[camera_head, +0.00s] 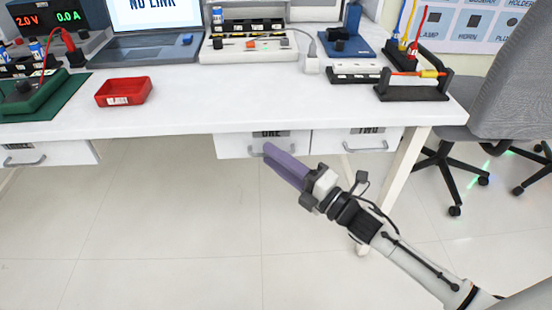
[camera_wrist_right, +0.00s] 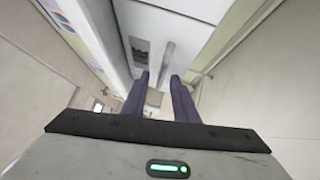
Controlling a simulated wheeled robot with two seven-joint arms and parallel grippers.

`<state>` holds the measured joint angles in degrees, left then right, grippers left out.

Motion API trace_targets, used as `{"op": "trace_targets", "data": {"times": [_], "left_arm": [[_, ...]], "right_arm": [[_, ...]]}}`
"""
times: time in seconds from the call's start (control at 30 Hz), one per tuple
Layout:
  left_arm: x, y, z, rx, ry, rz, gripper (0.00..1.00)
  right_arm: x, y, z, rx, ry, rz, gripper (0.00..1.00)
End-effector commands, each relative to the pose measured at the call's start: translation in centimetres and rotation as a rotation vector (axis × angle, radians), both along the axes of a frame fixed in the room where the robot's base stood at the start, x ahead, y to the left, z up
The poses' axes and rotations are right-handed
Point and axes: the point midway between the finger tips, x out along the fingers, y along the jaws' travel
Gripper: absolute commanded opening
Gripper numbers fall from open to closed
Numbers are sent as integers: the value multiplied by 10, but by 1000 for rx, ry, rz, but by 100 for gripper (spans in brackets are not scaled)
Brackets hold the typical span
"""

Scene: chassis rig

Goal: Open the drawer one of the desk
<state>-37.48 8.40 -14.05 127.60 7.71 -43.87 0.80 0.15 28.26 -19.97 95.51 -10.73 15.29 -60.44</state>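Drawer one (camera_head: 232,146), a white front with a dark label partly reading "ONE", sits under the desk top (camera_head: 190,115). It looks shut, about level with drawer two (camera_head: 330,144) on its right. My right gripper (camera_head: 268,148) has purple fingers that reach up to drawer one and cover part of its front and handle. In the right wrist view the fingers (camera_wrist_right: 159,76) are apart. The grey bar handle (camera_wrist_right: 168,62) shows just beyond the fingertips, roughly in line with the gap, beside the dark label (camera_wrist_right: 140,50). Contact cannot be told. My left gripper is out of view.
A red tray (camera_head: 123,92), a laptop (camera_head: 150,48) and a rack of parts (camera_head: 248,45) stand on the desk. Another drawer (camera_head: 50,153) is at the left. A desk leg (camera_head: 405,165) and a grey office chair (camera_head: 510,90) are at the right. The floor below is clear.

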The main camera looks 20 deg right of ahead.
Motion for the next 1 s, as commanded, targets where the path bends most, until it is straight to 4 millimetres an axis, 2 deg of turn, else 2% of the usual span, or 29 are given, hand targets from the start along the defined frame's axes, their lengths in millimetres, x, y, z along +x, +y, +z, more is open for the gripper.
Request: {"op": "trace_targets", "data": {"times": [0.03, 0.13, 0.17, 1.0], "left_arm": [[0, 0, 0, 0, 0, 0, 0], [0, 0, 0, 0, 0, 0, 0], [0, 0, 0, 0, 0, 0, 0], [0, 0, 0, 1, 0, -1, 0]], "right_arm": [[0, 0, 0, 0, 0, 0, 20], [0, 0, 0, 1, 0, 0, 3], [0, 0, 0, 1, 0, 0, 0], [0, 0, 0, 0, 0, 0, 0]]}}
